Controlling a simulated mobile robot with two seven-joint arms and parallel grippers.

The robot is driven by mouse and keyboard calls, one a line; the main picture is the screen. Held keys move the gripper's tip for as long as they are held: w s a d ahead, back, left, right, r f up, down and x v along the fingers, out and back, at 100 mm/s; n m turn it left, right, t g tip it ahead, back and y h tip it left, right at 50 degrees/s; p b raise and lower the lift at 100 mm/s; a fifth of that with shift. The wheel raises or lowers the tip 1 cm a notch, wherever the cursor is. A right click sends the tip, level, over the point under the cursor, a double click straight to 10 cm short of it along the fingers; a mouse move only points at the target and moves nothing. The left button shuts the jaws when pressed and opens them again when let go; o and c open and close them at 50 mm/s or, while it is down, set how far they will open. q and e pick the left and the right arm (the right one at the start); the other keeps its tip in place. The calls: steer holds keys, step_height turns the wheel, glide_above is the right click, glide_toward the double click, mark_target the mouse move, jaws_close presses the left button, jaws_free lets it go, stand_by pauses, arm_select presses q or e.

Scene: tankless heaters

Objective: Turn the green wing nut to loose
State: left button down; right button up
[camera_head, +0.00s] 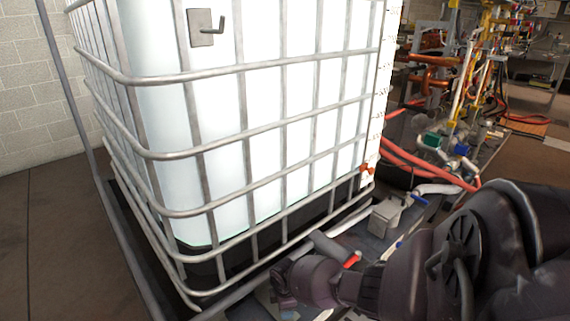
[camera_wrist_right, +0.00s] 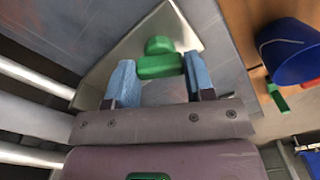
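The green wing nut (camera_wrist_right: 160,66) is in the upper middle of the right wrist view, over a pale metal plate. My right gripper (camera_wrist_right: 161,72) has blue fingertips, one on each side of the nut's near wing. The wing spans the gap between them. I cannot tell whether the fingers press on it. In the head view my dark right arm comes in from the lower right and reaches down beside the tank's base. The green wing nut cannot be made out there. My left gripper is in neither view.
A large white caged tank (camera_head: 270,150) fills the left and middle. A blue-handled valve (camera_head: 418,198) and a red-tipped handle (camera_head: 352,260) are near my right arm. A blue bucket-like object (camera_wrist_right: 288,52) and another green part (camera_wrist_right: 277,97) lie right in the wrist view.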

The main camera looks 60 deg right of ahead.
steer(key=o, duration=0.5)
steer(key=shift+c, duration=0.2)
steer(key=shift+w+r+p, duration=0.1)
steer(key=shift+r+p, duration=0.2)
steer(key=shift+r, duration=0.25)
arm_select(q)
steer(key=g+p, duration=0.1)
steer(key=p, duration=0.1)
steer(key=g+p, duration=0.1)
steer(key=p, duration=0.2)
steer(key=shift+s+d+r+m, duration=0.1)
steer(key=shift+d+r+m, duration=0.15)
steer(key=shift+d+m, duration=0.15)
arm_select(e)
step_height(320, 180, up, 10)
steer(key=shift+f, duration=0.15)
steer(key=shift+s+a+f, duration=0.1)
steer(key=shift+s, duration=0.1)
